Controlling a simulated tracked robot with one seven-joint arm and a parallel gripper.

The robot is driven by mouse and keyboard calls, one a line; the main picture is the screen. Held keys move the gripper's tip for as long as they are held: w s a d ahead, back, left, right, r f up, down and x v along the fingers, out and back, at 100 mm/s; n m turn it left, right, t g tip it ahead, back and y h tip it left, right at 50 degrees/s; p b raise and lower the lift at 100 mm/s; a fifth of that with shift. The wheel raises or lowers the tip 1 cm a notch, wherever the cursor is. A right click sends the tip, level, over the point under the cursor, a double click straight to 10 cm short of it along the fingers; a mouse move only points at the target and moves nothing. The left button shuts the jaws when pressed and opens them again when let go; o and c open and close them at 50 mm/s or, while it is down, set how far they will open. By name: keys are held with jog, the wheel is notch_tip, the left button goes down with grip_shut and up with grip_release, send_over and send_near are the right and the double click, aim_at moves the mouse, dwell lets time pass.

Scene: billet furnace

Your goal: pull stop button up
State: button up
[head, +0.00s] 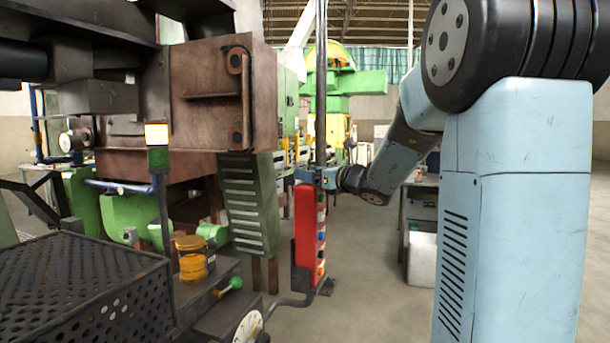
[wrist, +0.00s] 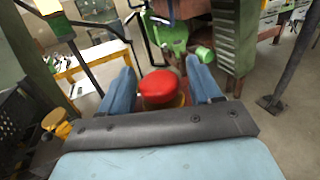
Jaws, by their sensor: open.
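The stop button (wrist: 160,86) is a red mushroom head on a yellow base in the wrist view. My gripper (wrist: 161,70) is open, with one blue finger on each side of the button. A gap seems to show on both sides, but I cannot tell whether either finger touches it. In the head view my gripper (head: 318,178) is at the top of a tall red control box (head: 305,235) beside a dark vertical pole. The button cannot be made out there. Its lower base is hidden by my gripper's dark body in the wrist view.
A perforated dark crate (head: 80,290) and a yellow cylindrical part (head: 192,258) stand at the left. A green slatted panel (head: 250,205) is left of the control box. The dark pole (head: 320,90) rises close to my gripper. Open floor (head: 370,290) lies to the right.

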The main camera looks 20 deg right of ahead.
jog(key=shift+w+a, duration=0.1)
jog(key=shift+w, duration=0.05)
grip_shut()
dwell(0.6)
